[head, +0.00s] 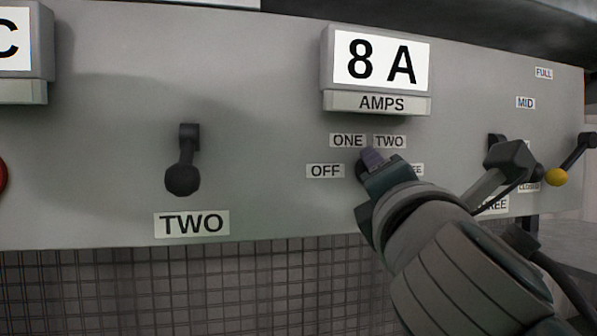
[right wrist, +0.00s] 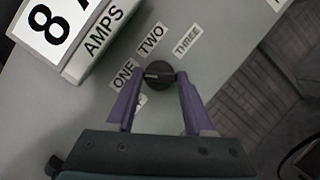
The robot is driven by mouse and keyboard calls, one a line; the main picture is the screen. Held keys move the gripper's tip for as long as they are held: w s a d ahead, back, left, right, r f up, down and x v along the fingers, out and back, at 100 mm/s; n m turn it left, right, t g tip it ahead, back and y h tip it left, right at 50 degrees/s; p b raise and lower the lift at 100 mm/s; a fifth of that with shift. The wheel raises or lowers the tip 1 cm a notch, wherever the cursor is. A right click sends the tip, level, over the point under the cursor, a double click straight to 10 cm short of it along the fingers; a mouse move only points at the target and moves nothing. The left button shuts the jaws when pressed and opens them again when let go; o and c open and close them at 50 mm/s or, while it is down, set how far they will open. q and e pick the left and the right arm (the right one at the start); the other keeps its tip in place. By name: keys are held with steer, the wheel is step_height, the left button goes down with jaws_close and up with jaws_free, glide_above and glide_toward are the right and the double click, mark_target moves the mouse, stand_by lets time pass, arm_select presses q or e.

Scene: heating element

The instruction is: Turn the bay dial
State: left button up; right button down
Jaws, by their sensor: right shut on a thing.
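The bay dial (right wrist: 158,76) is a small round black knob on the grey panel. In the right wrist view it sits between my two purple fingers, with the labels ONE (right wrist: 124,75), TWO (right wrist: 150,40) and THREE (right wrist: 187,39) around it. A small pale mark on the knob lies toward its left side, on the side of ONE. My right gripper (right wrist: 160,80) is shut on the dial. My left gripper is not in view.
An "8 A" AMPS display (head: 379,72) juts out above the dial. A black lever (head: 183,172) over a TWO plate (head: 191,223) is to the left. A mesh (head: 180,290) lies below the panel.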

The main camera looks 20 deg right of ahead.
steer(key=shift+m, duration=0.5)
steer(key=shift+c, duration=1.4)
jaws_free()
steer(key=b+v, duration=0.4)
steer(key=v, duration=0.6)
steer(key=shift+r, duration=0.1)
